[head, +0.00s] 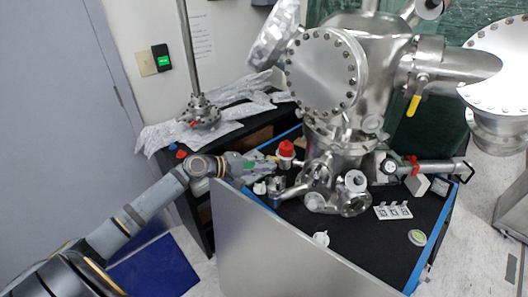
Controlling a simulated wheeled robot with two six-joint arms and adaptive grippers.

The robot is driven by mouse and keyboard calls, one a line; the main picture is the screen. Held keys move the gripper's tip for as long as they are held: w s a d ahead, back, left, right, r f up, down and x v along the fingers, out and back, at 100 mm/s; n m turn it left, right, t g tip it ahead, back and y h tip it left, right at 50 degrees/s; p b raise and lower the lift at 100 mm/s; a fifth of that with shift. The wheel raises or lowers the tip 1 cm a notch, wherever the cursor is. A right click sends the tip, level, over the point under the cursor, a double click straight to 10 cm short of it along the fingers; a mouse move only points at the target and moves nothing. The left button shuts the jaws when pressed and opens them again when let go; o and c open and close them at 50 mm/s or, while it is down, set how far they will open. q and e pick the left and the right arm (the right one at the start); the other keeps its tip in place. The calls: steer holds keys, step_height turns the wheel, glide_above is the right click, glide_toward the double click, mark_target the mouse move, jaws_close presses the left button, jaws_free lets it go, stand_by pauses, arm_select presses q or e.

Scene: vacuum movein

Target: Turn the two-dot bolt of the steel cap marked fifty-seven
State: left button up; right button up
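A steel vacuum chamber (340,140) stands on a black-topped bench. A large round steel cap (325,72) ringed with bolts faces me at its upper left. Smaller round steel caps, including one with a dark centre (355,181), sit low on the chamber. No number fifty-seven and no two-dot bolt mark is readable at this size. My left gripper (262,166) is at the bench's left side, beside a red-topped object (286,151) and left of the chamber's base. Its finger gap is too small to judge. My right gripper is not in view.
A white card with dark square marks (393,211) and a small round green-and-white item (418,238) lie on the bench's right side. A silver panel (270,245) fronts the bench. A foil-covered dark table (220,127) stands behind my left arm.

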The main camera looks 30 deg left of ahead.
mark_target(267, 181)
arm_select(q)
steer(key=s+a+f+n+t+y+p, duration=0.1)
steer(key=s+n+y+p, duration=0.1)
steer(key=s+n+p, duration=0.6)
steer(key=s+a+n+t+y+p, duration=0.15)
steer(key=n+p, duration=0.25)
steer(key=n, duration=0.8)
steer(key=w+d+f+g, duration=0.1)
steer(key=w+d+f, duration=0.2)
steer(key=w, duration=0.5)
steer(key=shift+w+f+y+b, duration=0.35)
steer(key=shift+f+y, duration=0.1)
steer(key=shift+f, duration=0.3)
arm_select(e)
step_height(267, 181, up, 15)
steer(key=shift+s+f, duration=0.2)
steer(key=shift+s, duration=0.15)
arm_select(q)
jaws_close()
